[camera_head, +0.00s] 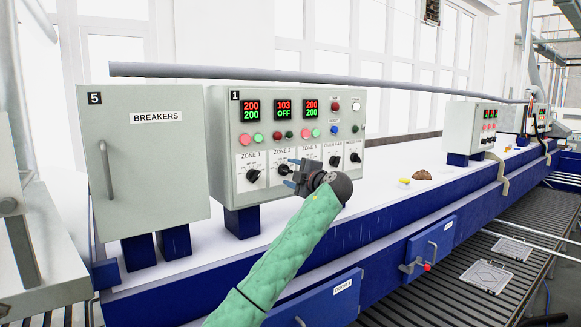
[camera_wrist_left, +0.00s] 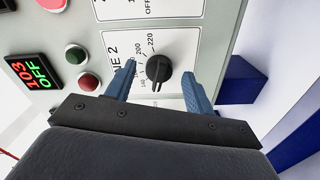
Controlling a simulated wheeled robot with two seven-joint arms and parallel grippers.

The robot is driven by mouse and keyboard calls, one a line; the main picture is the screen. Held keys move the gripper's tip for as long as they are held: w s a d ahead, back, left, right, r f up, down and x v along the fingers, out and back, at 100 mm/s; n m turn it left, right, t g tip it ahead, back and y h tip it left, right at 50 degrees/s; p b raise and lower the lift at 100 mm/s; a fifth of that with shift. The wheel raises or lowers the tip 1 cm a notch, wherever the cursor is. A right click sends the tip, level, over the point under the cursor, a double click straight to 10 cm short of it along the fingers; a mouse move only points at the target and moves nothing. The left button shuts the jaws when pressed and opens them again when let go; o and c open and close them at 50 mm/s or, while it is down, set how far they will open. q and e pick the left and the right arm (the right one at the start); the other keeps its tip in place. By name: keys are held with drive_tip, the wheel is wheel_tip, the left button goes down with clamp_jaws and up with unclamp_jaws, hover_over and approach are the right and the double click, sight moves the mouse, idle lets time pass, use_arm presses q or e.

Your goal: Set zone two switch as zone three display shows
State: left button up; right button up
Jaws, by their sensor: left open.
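The zone three display (camera_head: 311,109) reads 200 in red over 200 in green. The zone two display (camera_head: 283,110) reads 103 in red over OFF in green; it also shows in the left wrist view (camera_wrist_left: 32,72). The zone two switch (camera_wrist_left: 157,88) is a black rotary knob on a white plate, with 200 and 220 legible on its scale. Its exact setting is hard to read. My left gripper (camera_wrist_left: 160,72) is open, with one blue finger on each side of the knob. Contact cannot be told. In the head view my left gripper (camera_head: 290,172) is at the panel.
The zone one knob (camera_head: 253,175) is left of the zone two switch. Red and green buttons (camera_head: 280,136) sit above the knobs. The grey breaker cabinet (camera_head: 150,165) stands at left. A long grey pipe (camera_head: 270,75) runs above the panel.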

use_arm(q)
drive_tip(key=shift+w+a, duration=0.3)
drive_tip(key=shift+w, duration=0.15)
